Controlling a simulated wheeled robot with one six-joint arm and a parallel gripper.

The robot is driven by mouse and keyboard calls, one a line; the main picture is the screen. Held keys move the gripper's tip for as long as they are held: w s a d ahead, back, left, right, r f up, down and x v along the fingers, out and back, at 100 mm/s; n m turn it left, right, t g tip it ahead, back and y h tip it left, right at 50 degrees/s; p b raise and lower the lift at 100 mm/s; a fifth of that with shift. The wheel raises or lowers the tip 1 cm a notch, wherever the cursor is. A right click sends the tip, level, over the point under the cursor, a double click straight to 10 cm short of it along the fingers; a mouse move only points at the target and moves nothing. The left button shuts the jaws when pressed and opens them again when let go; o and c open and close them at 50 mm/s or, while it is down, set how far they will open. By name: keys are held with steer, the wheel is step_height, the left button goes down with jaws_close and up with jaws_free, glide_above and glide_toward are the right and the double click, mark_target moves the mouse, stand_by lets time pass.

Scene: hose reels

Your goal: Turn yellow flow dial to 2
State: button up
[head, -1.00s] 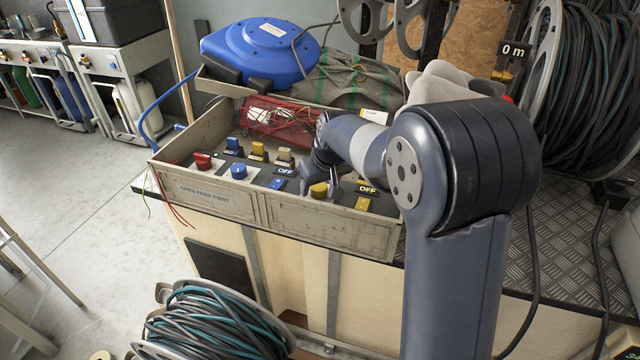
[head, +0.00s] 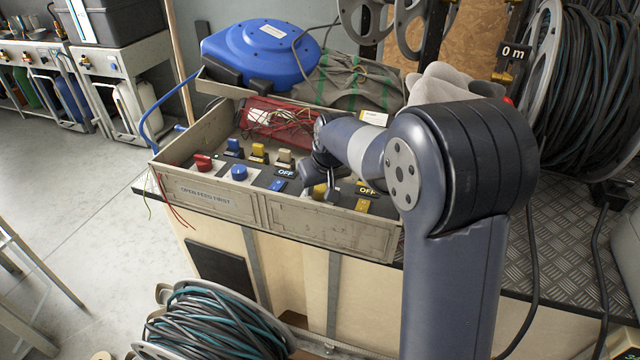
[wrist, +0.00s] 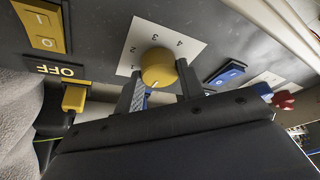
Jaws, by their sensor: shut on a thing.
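The yellow flow dial (wrist: 157,67) is a round knob on a white plate (wrist: 190,40) marked with numbers including 2, 3 and 4. My gripper (wrist: 162,82) has one finger on each side of the knob and is shut on it. A small dark mark shows on the knob's near side in the wrist view; I cannot tell for sure which number the dial points to. In the head view the yellow dial (head: 319,191) is partly hidden by my gripper (head: 328,188).
A yellow switch (wrist: 40,27) and an OFF label (wrist: 56,70) sit left of the dial in the wrist view. A blue switch (wrist: 225,74) is to its right. The blue dial (head: 239,172) and red knob (head: 203,161) stand on the same panel, inside a grey metal tray (head: 330,226).

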steer(key=m+h, duration=0.1)
steer(key=m, duration=0.1)
steer(key=m+p, duration=0.1)
steer(key=m, duration=0.1)
steer(key=shift+a+m+h, duration=0.15)
steer(key=shift+m+h, duration=0.15)
steer(key=shift+h, duration=0.1)
steer(key=m+h, duration=0.1)
steer(key=m, duration=0.1)
steer(key=m+h, duration=0.1)
steer(key=m, duration=0.2)
steer(key=shift+a+m, duration=0.15)
steer(key=shift+m, duration=0.15)
steer(key=m, duration=0.2)
steer(key=m+g+h, duration=0.1)
steer(key=m, duration=0.1)
steer(key=shift+w+a+g, duration=0.1)
steer(key=shift+w+g, duration=0.05)
steer(key=shift+g, duration=0.15)
steer(key=m+g+p, duration=0.1)
steer(key=m, duration=0.3)
steer(key=shift+m+h+p, duration=0.3)
steer(key=shift+h+p, duration=0.05)
steer(key=shift+h, duration=0.05)
steer(key=shift+g, duration=0.3)
steer(key=o, duration=1)
steer(key=shift+r, duration=0.1)
